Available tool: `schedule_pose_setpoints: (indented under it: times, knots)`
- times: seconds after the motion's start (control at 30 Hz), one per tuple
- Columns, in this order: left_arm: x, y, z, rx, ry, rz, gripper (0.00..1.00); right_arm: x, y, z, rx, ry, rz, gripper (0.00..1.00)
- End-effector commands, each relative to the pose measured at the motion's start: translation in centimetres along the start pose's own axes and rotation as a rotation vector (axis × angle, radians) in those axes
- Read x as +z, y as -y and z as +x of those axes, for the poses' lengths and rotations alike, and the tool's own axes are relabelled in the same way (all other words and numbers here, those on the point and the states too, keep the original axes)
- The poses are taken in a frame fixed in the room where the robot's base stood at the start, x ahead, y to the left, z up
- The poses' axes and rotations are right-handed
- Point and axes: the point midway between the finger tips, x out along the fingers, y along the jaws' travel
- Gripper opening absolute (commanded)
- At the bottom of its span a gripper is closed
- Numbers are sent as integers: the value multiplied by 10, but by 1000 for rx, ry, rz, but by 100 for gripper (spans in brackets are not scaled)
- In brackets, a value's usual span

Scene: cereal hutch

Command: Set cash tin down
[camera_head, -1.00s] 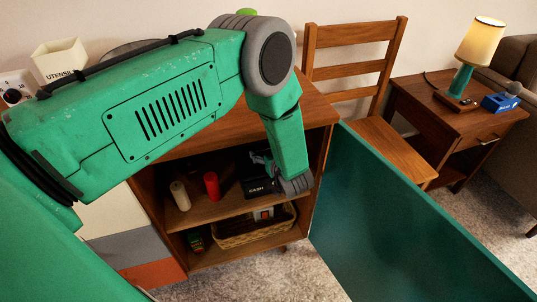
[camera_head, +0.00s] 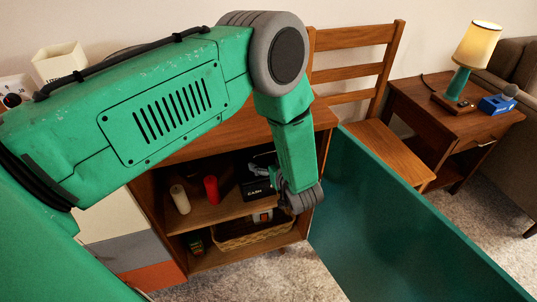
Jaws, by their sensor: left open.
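The black cash tin (camera_head: 256,190) with white "CASH" lettering is on the upper inner shelf of the wooden hutch, at the right of the items there. My left arm reaches over the hutch top and down in front of the opening. My left gripper (camera_head: 264,169) is open at the tin's upper right side, partly hidden by my wrist. I cannot tell whether its fingers touch the tin. My right gripper is not in view.
A cream cylinder (camera_head: 180,199) and a red cylinder (camera_head: 211,189) stand left of the tin. A wicker basket (camera_head: 238,236) sits on the lower shelf.

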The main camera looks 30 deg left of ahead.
Motion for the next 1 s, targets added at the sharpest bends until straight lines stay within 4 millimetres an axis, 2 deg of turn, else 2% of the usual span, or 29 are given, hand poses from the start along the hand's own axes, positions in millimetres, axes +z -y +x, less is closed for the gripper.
schedule_pose_setpoints:
  times: [0.1,0.3,0.5,0.67,0.77,0.83,0.93,1.0]
  knots:
    - [-2,-1,-27,2,1,1,95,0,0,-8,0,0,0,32]
    - [-1,0,-55,1,1,0,95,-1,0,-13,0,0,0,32]
    - [0,1,-63,-2,0,0,95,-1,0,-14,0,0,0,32]
    - [6,6,-60,36,25,38,95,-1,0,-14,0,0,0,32]
    - [24,24,-56,136,105,146,95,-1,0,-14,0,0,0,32]
    - [46,48,-59,230,212,259,95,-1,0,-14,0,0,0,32]
    - [82,98,-79,352,417,436,95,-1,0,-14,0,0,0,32]
    - [104,139,-103,417,574,549,95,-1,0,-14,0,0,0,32]
